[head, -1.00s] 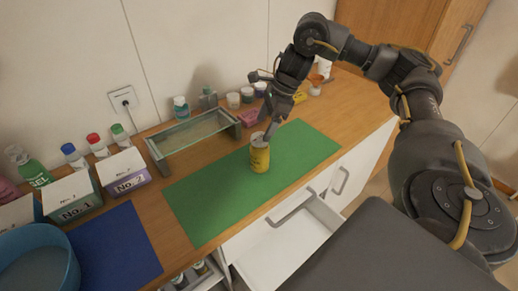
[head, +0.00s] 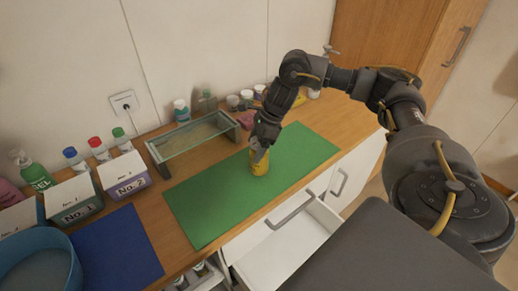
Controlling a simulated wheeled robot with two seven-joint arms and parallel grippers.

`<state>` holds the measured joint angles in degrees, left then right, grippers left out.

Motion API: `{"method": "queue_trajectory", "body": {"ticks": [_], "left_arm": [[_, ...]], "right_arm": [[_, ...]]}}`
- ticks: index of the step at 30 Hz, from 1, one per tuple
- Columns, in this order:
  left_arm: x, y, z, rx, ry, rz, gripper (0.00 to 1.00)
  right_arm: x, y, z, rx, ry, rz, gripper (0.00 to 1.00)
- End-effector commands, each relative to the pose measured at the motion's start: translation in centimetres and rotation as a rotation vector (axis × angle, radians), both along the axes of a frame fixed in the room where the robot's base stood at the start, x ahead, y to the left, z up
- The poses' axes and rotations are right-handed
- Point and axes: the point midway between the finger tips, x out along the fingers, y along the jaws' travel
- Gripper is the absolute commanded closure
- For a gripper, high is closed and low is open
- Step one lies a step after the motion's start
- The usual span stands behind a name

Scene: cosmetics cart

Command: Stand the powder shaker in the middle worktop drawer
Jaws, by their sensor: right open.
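The powder shaker is a yellow can (head: 260,166) standing upright on the green mat (head: 215,205). My right gripper (head: 258,152) is open and lowered over the can's top, with its fingers at the upper part. The gripper hides the can's grey top, and I cannot tell whether the fingers touch it. The middle worktop drawer (head: 285,250) is pulled open below the front edge of the worktop, and its visible floor is bare white. My left gripper is not in view.
A glass-topped stand (head: 195,137) is left of the can. Boxes No. 1 (head: 75,200) and No. 2 (head: 124,174), a blue mat (head: 115,250) and a blue bowl (head: 38,262) fill the left. Jars line the wall. The green mat around the can is clear.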

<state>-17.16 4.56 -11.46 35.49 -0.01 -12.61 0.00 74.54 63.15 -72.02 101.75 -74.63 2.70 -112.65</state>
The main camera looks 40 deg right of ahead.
Motion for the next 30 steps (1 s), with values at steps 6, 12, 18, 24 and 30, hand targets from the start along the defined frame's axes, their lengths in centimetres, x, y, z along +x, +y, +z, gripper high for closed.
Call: {"method": "queue_trajectory", "body": {"ticks": [6, 12, 18, 24, 30], "left_arm": [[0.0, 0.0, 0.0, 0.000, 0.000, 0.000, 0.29], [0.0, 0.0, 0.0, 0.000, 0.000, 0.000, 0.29], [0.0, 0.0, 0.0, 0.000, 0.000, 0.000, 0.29], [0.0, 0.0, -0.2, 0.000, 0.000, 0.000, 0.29], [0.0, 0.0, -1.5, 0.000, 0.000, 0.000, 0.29]], "right_arm": [[0.0, 0.0, 0.0, 0.000, 0.000, 0.000, 0.40], [0.0, 0.0, 0.0, 0.000, 0.000, 0.000, 0.66], [0.0, 0.0, 0.1, 0.000, 0.000, 0.000, 0.81], [0.0, 0.0, 0.2, -0.001, -0.001, 0.001, 0.81], [0.1, 0.0, 1.7, 0.002, -0.005, 0.001, 0.81]]}}
